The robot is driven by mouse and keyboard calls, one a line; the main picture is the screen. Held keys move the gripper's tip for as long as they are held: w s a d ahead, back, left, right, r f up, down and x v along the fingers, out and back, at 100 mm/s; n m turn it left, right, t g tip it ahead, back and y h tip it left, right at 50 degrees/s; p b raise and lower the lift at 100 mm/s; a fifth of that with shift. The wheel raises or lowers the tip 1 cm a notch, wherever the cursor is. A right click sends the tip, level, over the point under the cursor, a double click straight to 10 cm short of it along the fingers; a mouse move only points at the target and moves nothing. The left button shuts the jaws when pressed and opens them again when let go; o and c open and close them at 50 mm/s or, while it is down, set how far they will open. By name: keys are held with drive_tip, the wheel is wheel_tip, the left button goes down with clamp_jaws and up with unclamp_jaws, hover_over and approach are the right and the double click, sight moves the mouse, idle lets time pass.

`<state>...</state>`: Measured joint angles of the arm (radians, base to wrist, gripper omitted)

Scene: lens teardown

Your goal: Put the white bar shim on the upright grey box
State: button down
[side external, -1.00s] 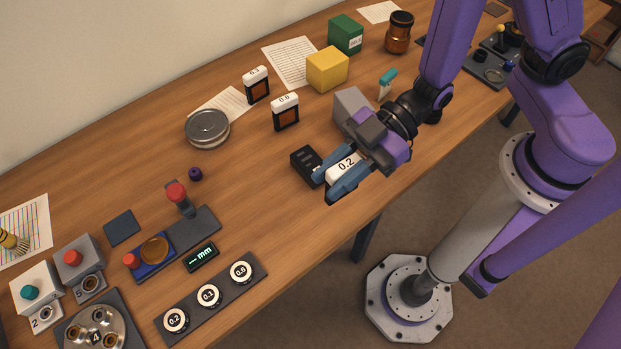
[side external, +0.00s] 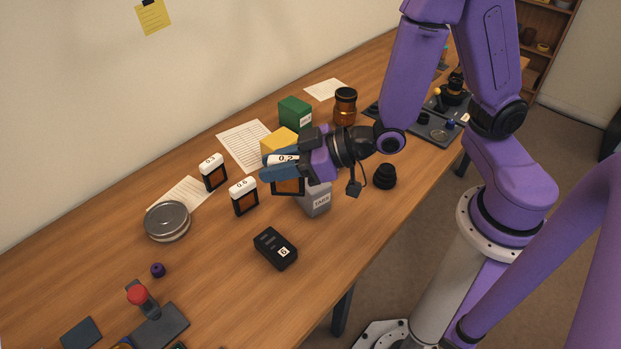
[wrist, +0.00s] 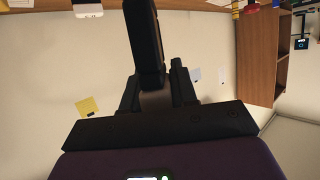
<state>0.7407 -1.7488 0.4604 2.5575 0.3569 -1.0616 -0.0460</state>
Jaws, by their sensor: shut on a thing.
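In the side view, my gripper (side external: 276,170), with blue fingers, is shut on the white bar shim (side external: 286,159) marked 0.2. Below its white top, an amber window in a dark frame shows under the fingers. The upright grey box (side external: 316,202), with a pale label, stands on the table just below and to the right of the shim. My gripper and the shim hide its upper part, so I cannot tell whether they touch. In the wrist view, my dark fingers (wrist: 143,40) show, but I cannot make out the held shim.
Two similar white-topped pieces (side external: 213,172) (side external: 243,196) stand to the left. A yellow block (side external: 279,140) is close behind my gripper, with a green box (side external: 294,113) beyond. A black box (side external: 275,248) lies in front and a black knob (side external: 385,176) sits to the right.

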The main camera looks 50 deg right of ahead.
drive_tip(key=w+d+m+t+h, duration=0.3)
drive_tip(key=w+d+m+h, duration=0.2)
drive_tip(key=d+m+h, duration=0.5)
drive_tip(key=shift+s+d+f+n+y, duration=0.1)
drive_tip(key=shift+d+f+n+y, duration=0.25)
drive_tip(key=shift+f, duration=0.8)
drive_tip(key=shift+s+d+f+n+y, duration=0.15)
drive_tip(key=shift+d+f+n, duration=0.3)
drive_tip(key=shift+f, duration=0.75)
drive_tip(key=shift+w+d+f+n+y, duration=0.1)
drive_tip(key=shift+d+f+n+y, duration=0.25)
drive_tip(key=shift+f, duration=0.8)
drive_tip(key=shift+f, duration=0.1)
drive_tip(key=c, duration=0.9)
unclamp_jaws()
drive_tip(key=shift+s+r, duration=0.2)
drive_tip(key=shift+v, duration=3.55)
drive_tip(key=shift+r, duration=0.1)
